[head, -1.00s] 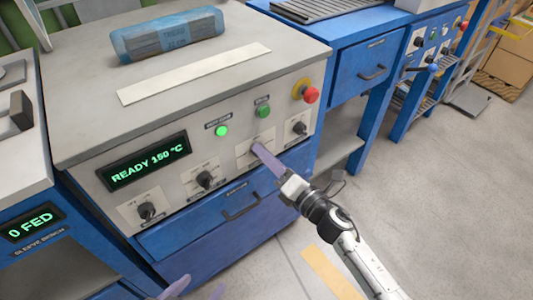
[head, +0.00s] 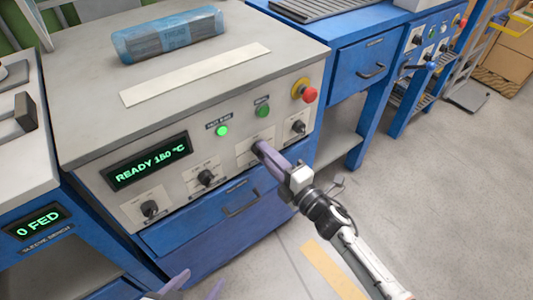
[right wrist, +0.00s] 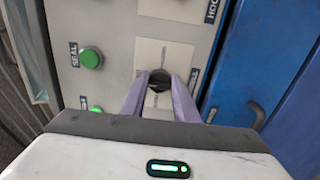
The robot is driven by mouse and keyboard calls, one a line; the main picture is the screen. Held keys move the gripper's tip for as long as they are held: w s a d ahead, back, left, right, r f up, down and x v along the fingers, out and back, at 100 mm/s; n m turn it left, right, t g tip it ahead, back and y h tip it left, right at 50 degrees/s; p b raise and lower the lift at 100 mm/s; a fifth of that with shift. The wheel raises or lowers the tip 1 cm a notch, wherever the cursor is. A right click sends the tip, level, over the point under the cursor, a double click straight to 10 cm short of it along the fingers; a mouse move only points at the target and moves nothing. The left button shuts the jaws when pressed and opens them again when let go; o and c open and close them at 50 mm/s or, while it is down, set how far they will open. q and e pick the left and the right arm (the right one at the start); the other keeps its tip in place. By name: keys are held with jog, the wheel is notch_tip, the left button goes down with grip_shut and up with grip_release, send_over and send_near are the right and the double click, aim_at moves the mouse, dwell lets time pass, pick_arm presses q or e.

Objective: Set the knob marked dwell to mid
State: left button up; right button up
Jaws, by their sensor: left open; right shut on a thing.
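The grey control panel carries a row of dark knobs: one at the left (head: 149,208), one in the middle (head: 206,177) and one at the right (head: 298,127). My right gripper (head: 260,148) is at another knob, between the middle and right ones, and mostly hides it. In the right wrist view its purple fingers are shut on this dark knob (right wrist: 158,82), on a pale plate. The knob labels are too small or hidden to read, so I cannot tell which is dwell or where its pointer stands. My left gripper (head: 196,288) is open and empty at the bottom edge, below the panel.
A green display (head: 146,162) reads READY 150 °C. A lit green lamp (head: 222,130), a green button (head: 262,110) and a red stop button (head: 309,94) sit above the knobs. A blue drawer (head: 240,203) lies below. The floor at right is clear.

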dwell(0.3)
jog(key=o, duration=1.1)
jog(key=shift+c, duration=0.2)
jog(key=shift+s+d, duration=0.1)
jog(key=p+v, duration=0.1)
jog(key=v, duration=0.9)
jog(key=s+d+f+m+g+h+p, duration=0.3)
jog(key=s+d+m+h, duration=0.1)
jog(key=s+m, duration=0.6)
jog(key=s+d+f+m+g+h+p, duration=0.3)
jog(key=s+d+m+h+p, duration=0.1)
jog(key=s+m, duration=0.6)
jog(key=d+m, duration=0.1)
jog(key=m, duration=0.2)
jog(key=shift+f, duration=0.3)
